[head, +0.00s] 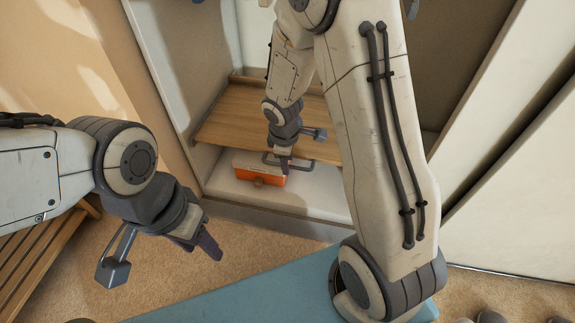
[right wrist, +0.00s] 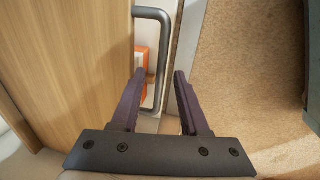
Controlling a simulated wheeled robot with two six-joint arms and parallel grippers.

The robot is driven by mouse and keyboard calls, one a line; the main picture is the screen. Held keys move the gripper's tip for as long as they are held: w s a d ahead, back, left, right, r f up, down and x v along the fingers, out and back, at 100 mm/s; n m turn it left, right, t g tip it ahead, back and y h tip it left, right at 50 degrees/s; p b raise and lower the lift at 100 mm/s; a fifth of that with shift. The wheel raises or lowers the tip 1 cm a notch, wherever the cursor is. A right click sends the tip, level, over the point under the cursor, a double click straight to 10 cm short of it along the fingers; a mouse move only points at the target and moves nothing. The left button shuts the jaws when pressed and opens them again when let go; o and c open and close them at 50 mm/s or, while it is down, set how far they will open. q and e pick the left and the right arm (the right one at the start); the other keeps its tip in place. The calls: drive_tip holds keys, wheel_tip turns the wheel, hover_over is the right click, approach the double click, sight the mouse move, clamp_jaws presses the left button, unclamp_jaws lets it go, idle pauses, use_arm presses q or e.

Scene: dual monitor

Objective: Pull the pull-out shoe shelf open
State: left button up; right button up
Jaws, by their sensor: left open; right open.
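In the right wrist view the handle (right wrist: 167,45) runs between the two fingertips of my right gripper (right wrist: 160,74), which is open. I cannot tell whether a finger touches it. In the head view my right gripper (head: 285,163) points down at the handle, and my forearm hides part of the shelf's right side. My left gripper (head: 213,247) is open and empty over the carpet at left.
An orange-and-white box (head: 258,173) stands on the cabinet floor beneath the shelf's front. A slatted wooden bench (head: 40,250) is at left. A blue mat (head: 235,298) lies in front. Shoes (head: 490,316) show at bottom right. Bare carpet lies before the cabinet.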

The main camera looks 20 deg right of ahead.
clamp_jaws()
idle(1.5)
